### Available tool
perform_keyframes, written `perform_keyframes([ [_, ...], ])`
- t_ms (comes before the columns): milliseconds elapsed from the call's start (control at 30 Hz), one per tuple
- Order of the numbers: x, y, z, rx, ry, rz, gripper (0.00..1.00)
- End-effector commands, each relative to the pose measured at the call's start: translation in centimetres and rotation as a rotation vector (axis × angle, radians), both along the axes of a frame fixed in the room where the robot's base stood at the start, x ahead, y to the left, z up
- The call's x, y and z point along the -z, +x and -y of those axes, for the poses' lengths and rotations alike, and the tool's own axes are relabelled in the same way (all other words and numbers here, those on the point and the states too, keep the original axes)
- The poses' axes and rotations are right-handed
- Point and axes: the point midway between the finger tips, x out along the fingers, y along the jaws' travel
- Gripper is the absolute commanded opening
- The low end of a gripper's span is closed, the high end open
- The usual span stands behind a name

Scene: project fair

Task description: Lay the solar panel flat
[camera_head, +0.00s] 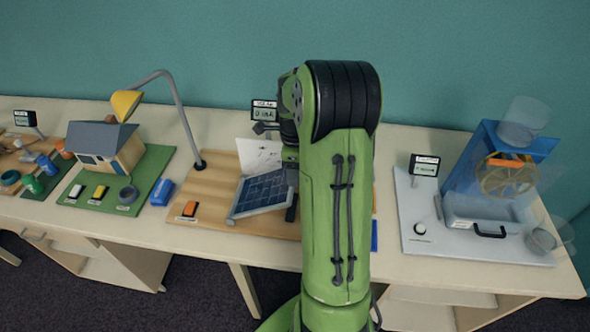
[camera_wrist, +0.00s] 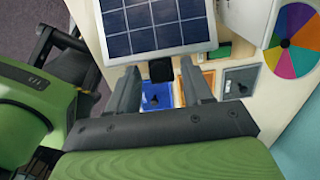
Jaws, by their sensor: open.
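The solar panel (camera_head: 262,193) is a dark blue gridded plate with a pale frame. In the head view it stands tilted on the wooden board (camera_head: 213,179), and my arm hides its right side. In the wrist view the panel (camera_wrist: 157,24) fills the upper middle. A small black piece (camera_wrist: 161,70) sticks out from its near edge. My gripper (camera_wrist: 160,80) is open, its two dark fingers on either side of that black piece. I cannot tell whether they touch it. In the head view my arm hides most of the gripper.
A yellow lamp (camera_head: 126,103) arches over a model house (camera_head: 103,147) at left. An orange switch (camera_head: 190,209) sits on the board's front left. A water-wheel exhibit (camera_head: 507,177) stands at right. A coloured disc (camera_wrist: 297,40) is at the wrist view's right.

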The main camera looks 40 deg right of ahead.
Motion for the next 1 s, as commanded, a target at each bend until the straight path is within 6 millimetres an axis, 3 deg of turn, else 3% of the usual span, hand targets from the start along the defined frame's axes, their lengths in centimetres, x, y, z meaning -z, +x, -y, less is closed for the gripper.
perform_keyframes([
  [167,0.0,0.0,0.0,0.000,0.000,0.000,0.50],
  [500,-0.1,0.0,0.0,0.000,0.000,0.000,0.00],
  [833,0.1,-0.1,0.1,0.001,0.004,0.005,0.00],
  [1000,1.1,-0.8,0.6,0.005,0.033,0.041,0.00],
])
